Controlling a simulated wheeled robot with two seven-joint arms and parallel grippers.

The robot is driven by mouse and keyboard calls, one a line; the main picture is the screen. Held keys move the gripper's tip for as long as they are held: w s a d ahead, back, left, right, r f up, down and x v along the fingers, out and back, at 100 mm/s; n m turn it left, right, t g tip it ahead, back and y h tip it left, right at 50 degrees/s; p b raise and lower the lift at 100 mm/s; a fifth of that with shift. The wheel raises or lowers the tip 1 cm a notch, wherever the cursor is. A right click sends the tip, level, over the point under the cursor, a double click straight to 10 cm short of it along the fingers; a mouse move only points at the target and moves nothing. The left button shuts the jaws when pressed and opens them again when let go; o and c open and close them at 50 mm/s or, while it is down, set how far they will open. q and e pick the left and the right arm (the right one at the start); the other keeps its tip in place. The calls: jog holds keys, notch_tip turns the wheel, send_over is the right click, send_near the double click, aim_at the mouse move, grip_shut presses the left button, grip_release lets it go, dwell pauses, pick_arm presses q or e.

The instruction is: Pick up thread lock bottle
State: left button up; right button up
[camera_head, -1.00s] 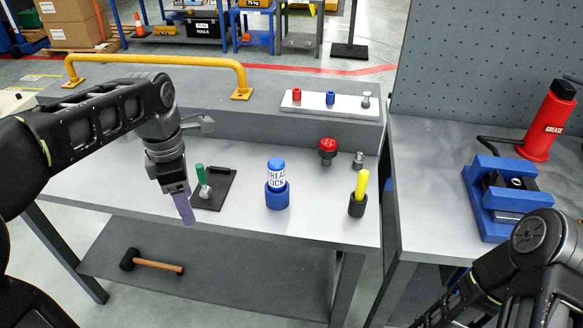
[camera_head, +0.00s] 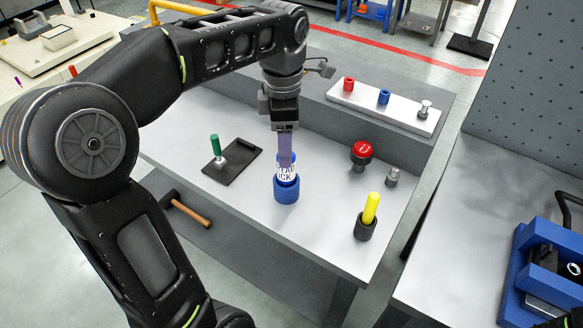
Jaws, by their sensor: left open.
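The thread lock bottle (camera_head: 286,174), white-labelled with a blue cap, stands upright in a blue round holder (camera_head: 287,192) on the grey workbench. My left gripper (camera_head: 285,150) points down right at the top of the bottle. Its purple-grey finger overlaps the cap in the picture and hides part of it. The gripper is open. I cannot tell whether the finger touches the bottle.
A black plate with a green-handled tool (camera_head: 215,146) lies left of the bottle. A red button (camera_head: 362,152), a small metal fitting (camera_head: 392,177) and a yellow marker in a black cup (camera_head: 365,229) stand to the right. A raised ledge (camera_head: 340,133) runs behind.

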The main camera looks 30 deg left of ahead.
aim_at(286, 175)
pick_arm(q)
jog(key=shift+f, duration=1.3)
jog(key=shift+w+d+f+p, duration=0.1)
jog(key=shift+f+p, duration=0.1)
jog(key=shift+f, duration=1.15)
jog(key=shift+d+f+p, duration=0.1)
jog(key=shift+f+p, duration=0.05)
jog(key=shift+f, duration=1.15)
grip_shut()
